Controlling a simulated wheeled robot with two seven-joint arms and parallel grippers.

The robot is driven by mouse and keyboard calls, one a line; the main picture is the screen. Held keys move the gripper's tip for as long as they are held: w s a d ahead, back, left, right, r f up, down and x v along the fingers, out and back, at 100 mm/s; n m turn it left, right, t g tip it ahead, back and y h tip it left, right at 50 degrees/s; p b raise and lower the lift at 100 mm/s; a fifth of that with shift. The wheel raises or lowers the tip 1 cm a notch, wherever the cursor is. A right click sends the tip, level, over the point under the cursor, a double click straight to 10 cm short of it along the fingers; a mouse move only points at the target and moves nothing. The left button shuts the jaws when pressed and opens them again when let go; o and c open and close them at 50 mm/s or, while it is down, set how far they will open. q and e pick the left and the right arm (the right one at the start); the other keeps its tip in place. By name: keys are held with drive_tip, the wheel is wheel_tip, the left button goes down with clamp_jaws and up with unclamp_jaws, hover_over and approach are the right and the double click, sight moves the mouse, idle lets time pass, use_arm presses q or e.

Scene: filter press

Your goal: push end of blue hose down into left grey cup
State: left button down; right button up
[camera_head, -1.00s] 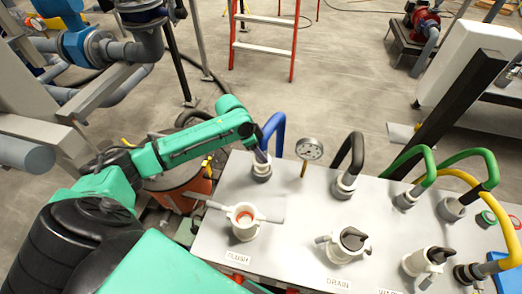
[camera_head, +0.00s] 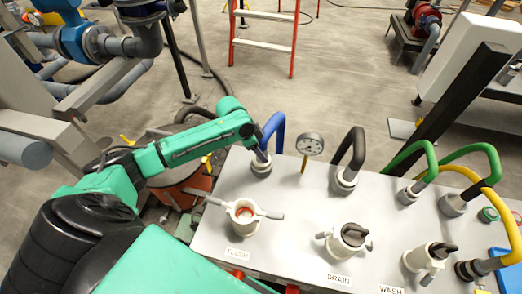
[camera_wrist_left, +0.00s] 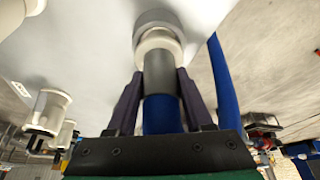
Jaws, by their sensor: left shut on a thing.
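The blue hose (camera_head: 276,128) arches up behind the left end of the grey panel, and its end points down at the left grey cup (camera_head: 261,168). My left gripper (camera_head: 257,146) is at that hose end, just above the cup. In the left wrist view, the gripper (camera_wrist_left: 160,100) is shut on the blue hose (camera_wrist_left: 162,115), one finger on each side. Beyond the fingers, the hose's dark grey end sleeve (camera_wrist_left: 160,73) meets the pale ring of the cup (camera_wrist_left: 158,42), in line with it. How deep the end sits inside is hidden. My right gripper is not in view.
The FLUSH valve (camera_head: 243,215) with its long handle stands in front of the cup. A pressure gauge (camera_head: 309,144) stands to its right, then the black hose (camera_head: 352,148) and the green hoses (camera_head: 420,155). An orange-red bucket (camera_head: 185,190) stands left of the panel.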

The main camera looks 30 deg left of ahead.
use_arm(q)
drive_tip(key=shift+f, duration=0.3)
drive_tip(key=shift+c, duration=1.1)
unclamp_jaws()
drive_tip(key=v, duration=1.4)
drive_tip(key=shift+r+b, duration=0.25)
drive_tip(key=shift+b, duration=0.2)
drive_tip(key=shift+s+a, duration=0.15)
